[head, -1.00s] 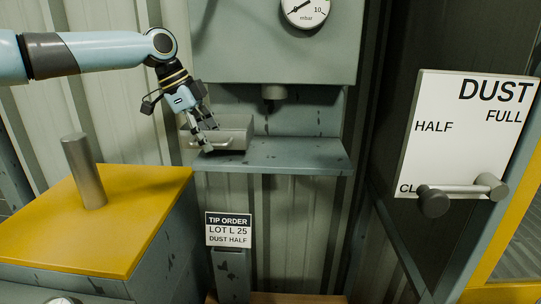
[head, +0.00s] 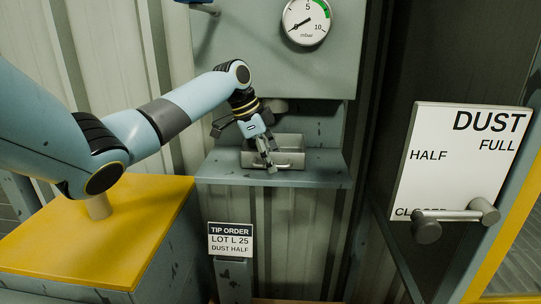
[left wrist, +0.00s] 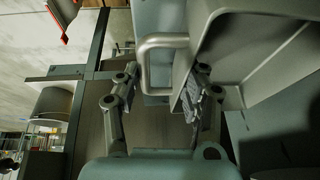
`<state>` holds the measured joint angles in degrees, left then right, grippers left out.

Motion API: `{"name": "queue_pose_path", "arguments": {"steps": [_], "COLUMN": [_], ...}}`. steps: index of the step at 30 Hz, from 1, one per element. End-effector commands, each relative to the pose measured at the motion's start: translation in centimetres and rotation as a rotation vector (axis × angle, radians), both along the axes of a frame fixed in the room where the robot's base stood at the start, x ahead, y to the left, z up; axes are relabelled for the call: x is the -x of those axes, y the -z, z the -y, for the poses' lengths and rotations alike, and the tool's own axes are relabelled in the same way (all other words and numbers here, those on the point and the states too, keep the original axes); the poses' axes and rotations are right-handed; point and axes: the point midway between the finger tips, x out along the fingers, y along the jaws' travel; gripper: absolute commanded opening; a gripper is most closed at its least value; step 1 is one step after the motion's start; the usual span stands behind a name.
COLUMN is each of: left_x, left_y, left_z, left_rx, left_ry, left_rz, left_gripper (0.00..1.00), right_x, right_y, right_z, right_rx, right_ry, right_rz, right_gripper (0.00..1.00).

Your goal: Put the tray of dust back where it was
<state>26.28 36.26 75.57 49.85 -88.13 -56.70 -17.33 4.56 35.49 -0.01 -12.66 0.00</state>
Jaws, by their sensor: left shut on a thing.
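The grey metal tray (head: 289,143) is on the blue-grey shelf (head: 325,168), near its middle and below the cabinet's outlet. Its wire handle (head: 290,165) faces the front. My left gripper (head: 268,167) reaches down over the tray's front and is shut on the handle. In the left wrist view the handle (left wrist: 163,41) shows large beyond the fingers, and the tray (left wrist: 235,45) fills the upper right. I cannot tell whether dust lies in the tray, or whether its base fully touches the shelf. My right gripper is not in view.
A grey cabinet with a pressure gauge (head: 307,20) hangs above the shelf. A yellow-topped box (head: 150,222) stands at the left under my left arm. A tip order sign (head: 231,239) stands below. A DUST board (head: 455,165) with a lever (head: 450,215) is at the right.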

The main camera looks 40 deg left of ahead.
Motion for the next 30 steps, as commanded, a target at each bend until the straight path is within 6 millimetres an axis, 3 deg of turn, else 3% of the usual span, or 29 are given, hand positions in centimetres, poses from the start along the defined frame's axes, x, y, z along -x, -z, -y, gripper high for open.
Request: {"name": "queue_pose_path", "arguments": {"steps": [10, 11, 15, 25, 30], "left_x": [0.0, 0.0, 0.0, 0.0, 0.8], "left_y": [0.6, 0.6, 0.5, 0.1, -2.1], "left_z": [0.0, 0.0, 0.0, -0.2, -0.8], "left_rx": [-0.001, -0.001, -0.001, -0.002, -0.006], "left_ry": [0.000, 0.000, 0.000, -0.001, 0.001], "left_rz": [0.004, 0.003, 0.002, 0.004, 0.005], "left_gripper": [0.00, 0.45, 0.63, 0.64, 0.64], "right_x": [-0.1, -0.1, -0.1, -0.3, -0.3], "right_y": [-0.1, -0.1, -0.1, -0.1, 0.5], "right_z": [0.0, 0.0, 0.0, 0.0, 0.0], "right_rx": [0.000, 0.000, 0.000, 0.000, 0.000], "right_ry": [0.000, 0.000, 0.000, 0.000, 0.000], "right_rz": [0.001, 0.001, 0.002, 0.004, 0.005], "right_gripper": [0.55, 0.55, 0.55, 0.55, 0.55]}}
